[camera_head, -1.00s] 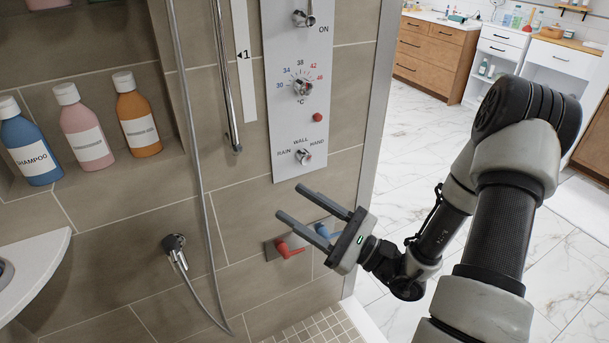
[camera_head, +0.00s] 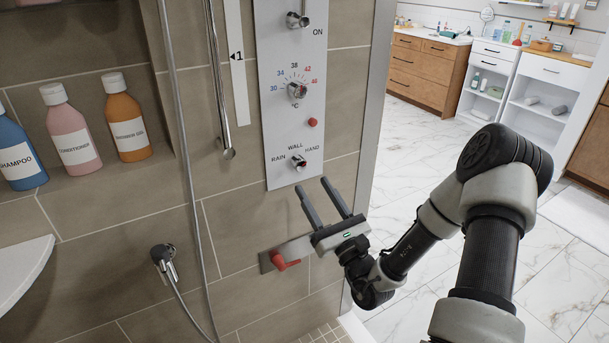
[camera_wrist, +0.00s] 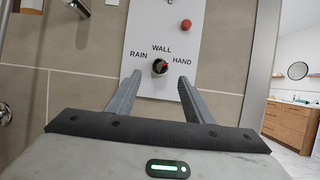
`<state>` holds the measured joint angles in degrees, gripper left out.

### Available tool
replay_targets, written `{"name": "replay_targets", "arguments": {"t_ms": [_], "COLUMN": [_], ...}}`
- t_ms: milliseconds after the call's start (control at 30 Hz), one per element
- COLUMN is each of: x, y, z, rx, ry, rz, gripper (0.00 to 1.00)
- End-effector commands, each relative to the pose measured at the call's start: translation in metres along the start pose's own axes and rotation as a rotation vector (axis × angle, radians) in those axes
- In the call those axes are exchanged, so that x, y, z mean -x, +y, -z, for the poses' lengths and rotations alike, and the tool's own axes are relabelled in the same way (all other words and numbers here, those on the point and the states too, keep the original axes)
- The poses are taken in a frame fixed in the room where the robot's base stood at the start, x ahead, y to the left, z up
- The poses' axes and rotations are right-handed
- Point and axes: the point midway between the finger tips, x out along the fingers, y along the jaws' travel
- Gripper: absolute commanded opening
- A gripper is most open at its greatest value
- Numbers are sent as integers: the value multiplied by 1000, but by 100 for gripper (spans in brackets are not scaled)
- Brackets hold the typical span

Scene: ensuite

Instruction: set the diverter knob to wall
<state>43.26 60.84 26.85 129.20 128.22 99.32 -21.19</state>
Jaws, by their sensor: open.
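In the wrist view the knob appears between the fingertips of my gripper (camera_wrist: 159,76); I see no contact.
Above the knob are a red button (camera_head: 312,122), a temperature dial (camera_head: 299,93) and an upper control knob (camera_head: 297,19). A red-handled valve (camera_head: 284,261) sits below my gripper. A shower hose (camera_head: 190,190) hangs at left. Bottles stand in the niche. Floor is open at right.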

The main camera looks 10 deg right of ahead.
Motion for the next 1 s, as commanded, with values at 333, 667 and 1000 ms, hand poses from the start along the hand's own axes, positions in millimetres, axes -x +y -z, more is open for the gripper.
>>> {"name": "replay_targets", "arguments": {"t_ms": [333, 667, 1000], "x": [-54, -62, -61], "y": [1, 0, 0], "z": [0, 0, 0], "rx": [1, 0, 0], "ry": [0, 1, 1], "rz": [-2, 0, -1], "gripper": [47, 47, 6]}}
